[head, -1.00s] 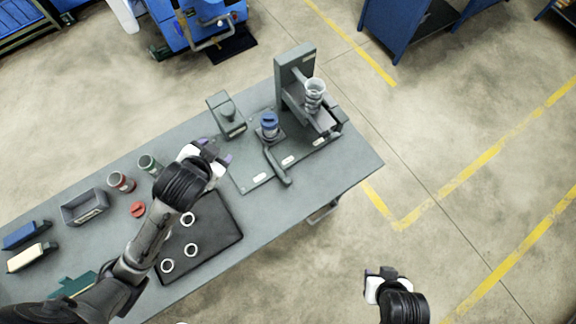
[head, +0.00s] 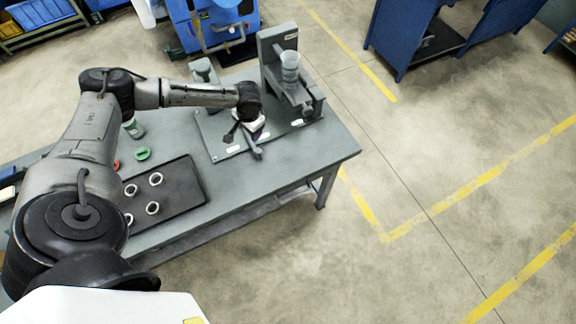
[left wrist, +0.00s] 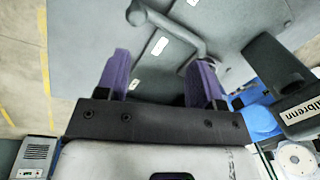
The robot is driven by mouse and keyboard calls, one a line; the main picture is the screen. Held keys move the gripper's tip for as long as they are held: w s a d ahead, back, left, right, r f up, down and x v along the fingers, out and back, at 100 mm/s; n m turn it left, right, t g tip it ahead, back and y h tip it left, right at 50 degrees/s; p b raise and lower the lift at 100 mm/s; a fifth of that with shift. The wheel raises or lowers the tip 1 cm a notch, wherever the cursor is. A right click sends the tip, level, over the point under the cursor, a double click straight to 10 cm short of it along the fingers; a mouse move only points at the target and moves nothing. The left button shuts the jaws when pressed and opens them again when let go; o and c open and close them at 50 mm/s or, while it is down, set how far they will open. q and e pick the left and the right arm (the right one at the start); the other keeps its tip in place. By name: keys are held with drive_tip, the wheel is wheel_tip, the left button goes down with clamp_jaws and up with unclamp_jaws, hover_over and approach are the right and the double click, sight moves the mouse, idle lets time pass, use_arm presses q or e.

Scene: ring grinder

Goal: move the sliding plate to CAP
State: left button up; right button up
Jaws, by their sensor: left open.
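The grinder's grey base plate (head: 222,148) with white labels lies on the bench. A curved grey handle (head: 254,150) shows at its front; it is also in the left wrist view (left wrist: 170,25), just beyond my fingertips. My left gripper (head: 246,132) is over the base plate, close to the handle. In the left wrist view my left gripper (left wrist: 160,75) has its two purple fingers wide apart with nothing between them. Its contact with the handle cannot be told. The sliding plate and the blue cup area are hidden by my gripper and arm. My right gripper is out of view.
A black tray (head: 185,185) with several white rings lies left of the base plate.

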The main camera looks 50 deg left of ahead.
sight(258, 150)
use_arm(q)
drive_tip(key=f+n, duration=0.1)
drive_tip(key=f, duration=0.3)
drive_tip(key=d+f+n+h, duration=0.1)
drive_tip(key=f+n, duration=0.1)
drive_tip(key=f, duration=0.2)
drive_tip(key=f+n, duration=0.1)
drive_tip(key=f, duration=0.3)
drive_tip(key=shift+w+d+n+h, duration=0.3)
drive_tip(key=shift+w+d+n, duration=0.05)
drive_tip(key=shift+w+n, duration=0.05)
drive_tip(key=shift+f, duration=0.9)
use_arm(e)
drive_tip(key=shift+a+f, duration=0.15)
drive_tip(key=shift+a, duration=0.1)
